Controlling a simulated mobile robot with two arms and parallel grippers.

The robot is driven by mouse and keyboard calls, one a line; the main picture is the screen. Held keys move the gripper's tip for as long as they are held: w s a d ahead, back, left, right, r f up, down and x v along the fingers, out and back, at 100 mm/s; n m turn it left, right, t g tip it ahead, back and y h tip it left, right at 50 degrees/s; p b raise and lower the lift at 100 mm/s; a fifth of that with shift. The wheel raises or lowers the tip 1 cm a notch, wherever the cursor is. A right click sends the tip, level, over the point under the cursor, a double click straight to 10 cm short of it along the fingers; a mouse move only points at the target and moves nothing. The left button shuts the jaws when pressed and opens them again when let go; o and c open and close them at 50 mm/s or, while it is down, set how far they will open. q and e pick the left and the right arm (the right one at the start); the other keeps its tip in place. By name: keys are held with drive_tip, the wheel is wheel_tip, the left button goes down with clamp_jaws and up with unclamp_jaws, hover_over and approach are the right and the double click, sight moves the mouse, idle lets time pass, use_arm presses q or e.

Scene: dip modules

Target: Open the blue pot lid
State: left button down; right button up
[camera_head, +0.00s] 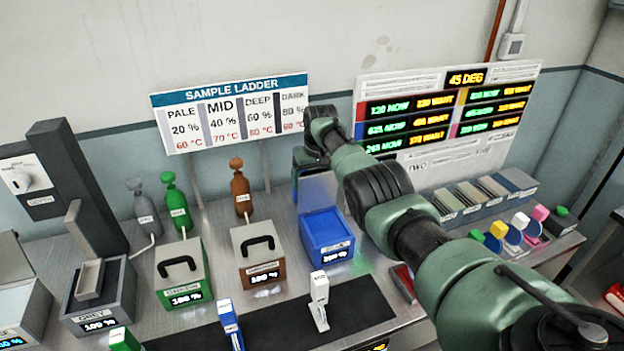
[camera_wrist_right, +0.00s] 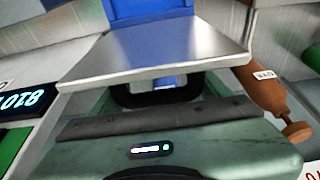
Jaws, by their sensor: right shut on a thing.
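The blue pot (camera_head: 328,246) stands on the bench in the head view, right of the brown pot. Its lid (camera_head: 319,188) is tilted up steeply at the pot's back edge, and the blue inside shows. In the right wrist view the lid (camera_wrist_right: 155,55) is a silver plate with a black handle (camera_wrist_right: 125,97) below it. My right gripper (camera_head: 308,160) is behind the raised lid, partly hidden by it and by my arm. It is shut on the lid's handle. My left gripper is not in view.
The green pot (camera_head: 183,275) and brown pot (camera_head: 258,255) have closed lids with black handles. Green and brown bottles (camera_head: 241,190) stand behind them. A dark mat (camera_head: 270,325) with upright modules lies in front. Sign boards (camera_head: 232,112) stand close behind.

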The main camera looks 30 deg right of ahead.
sight(313, 172)
drive_tip(key=shift+f, duration=0.25)
drive_tip(key=shift+s+a+f, duration=0.1)
drive_tip(key=shift+s+f, duration=0.05)
idle(1.1)
drive_tip(key=o, duration=1.9)
drive_tip(key=shift+o, duration=0.8)
drive_tip(key=shift+w, duration=0.25)
drive_tip(key=shift+v, duration=3.85)
drive_tip(key=shift+w, duration=0.15)
